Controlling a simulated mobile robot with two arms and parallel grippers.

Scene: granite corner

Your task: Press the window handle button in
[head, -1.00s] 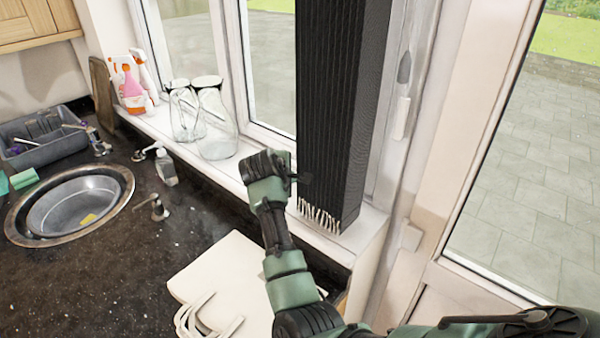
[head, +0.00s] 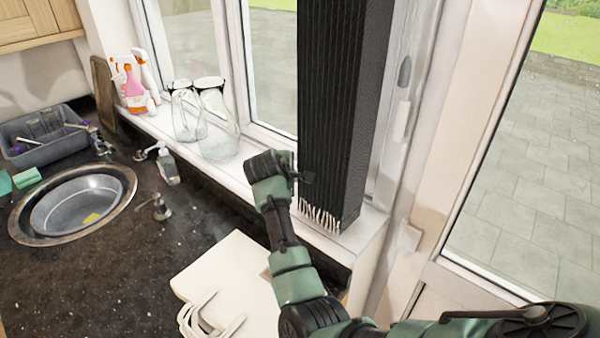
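My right arm comes in from the lower right, and its gripper (head: 303,177) is above the white window sill, in front of the lower part of a tall dark pleated blind-like object. Its fingers are small and dark, partly hidden by the wrist, and I cannot tell whether they are open or shut. A slim white handle-like piece (head: 402,120) is on the white frame right of the dark object, with a grey oval piece (head: 405,71) above it. It is well apart from the gripper. I cannot make out a button on the window handle. My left gripper is not in view.
The tall dark object (head: 340,110) stands by the window. Glass jars (head: 218,130) and spray bottles (head: 133,85) are on the sill (head: 255,168). A round sink (head: 75,205), grey dish rack (head: 45,140) and cream board-like item (head: 230,280) are on the dark counter.

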